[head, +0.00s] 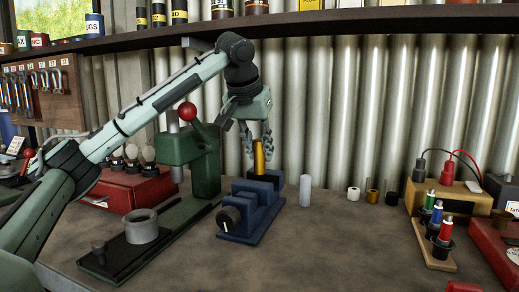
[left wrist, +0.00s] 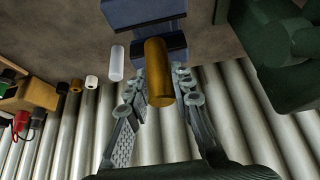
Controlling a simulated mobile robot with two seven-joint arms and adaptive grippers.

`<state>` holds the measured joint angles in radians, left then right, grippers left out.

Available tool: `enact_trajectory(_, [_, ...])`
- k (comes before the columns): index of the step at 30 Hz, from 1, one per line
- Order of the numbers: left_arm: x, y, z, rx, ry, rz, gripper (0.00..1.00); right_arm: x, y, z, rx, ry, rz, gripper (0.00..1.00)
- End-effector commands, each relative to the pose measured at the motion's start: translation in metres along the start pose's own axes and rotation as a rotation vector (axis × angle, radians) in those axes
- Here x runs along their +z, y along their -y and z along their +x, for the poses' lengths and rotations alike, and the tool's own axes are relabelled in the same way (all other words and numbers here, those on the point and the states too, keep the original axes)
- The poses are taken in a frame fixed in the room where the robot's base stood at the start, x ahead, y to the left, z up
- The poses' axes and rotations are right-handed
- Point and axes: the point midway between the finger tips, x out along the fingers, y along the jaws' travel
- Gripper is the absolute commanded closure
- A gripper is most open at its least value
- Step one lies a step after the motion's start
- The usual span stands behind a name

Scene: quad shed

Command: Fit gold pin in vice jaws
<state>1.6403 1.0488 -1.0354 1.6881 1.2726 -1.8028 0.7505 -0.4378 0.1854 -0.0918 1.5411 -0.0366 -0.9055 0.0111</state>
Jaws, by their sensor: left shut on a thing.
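The gold pin (head: 259,157) stands upright at the back end of the blue vice (head: 250,212). My left gripper (head: 256,140) comes from above and is shut on the upper part of the gold pin. In the left wrist view the gold pin (left wrist: 158,72) lies between the fingers (left wrist: 160,92), with the blue vice (left wrist: 140,12) beyond it. The pin's lower end meets the vice jaws in the picture. I cannot tell how deep it sits between them. My right gripper is not in view.
A green press (head: 205,160) with a red knob stands close left of the vice. A white cylinder (head: 305,190) stands close to its right, with several small cylinders farther right. A yellow box (head: 448,197) with cables is at the right.

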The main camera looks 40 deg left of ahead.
Motion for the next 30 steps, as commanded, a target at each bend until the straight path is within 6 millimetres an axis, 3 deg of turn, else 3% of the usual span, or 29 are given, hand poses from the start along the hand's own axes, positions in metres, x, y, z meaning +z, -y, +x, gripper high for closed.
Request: enact_trajectory(30, [0.009,0.0,0.016,0.0,-0.002,-0.001,1.0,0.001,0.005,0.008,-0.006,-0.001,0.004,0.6])
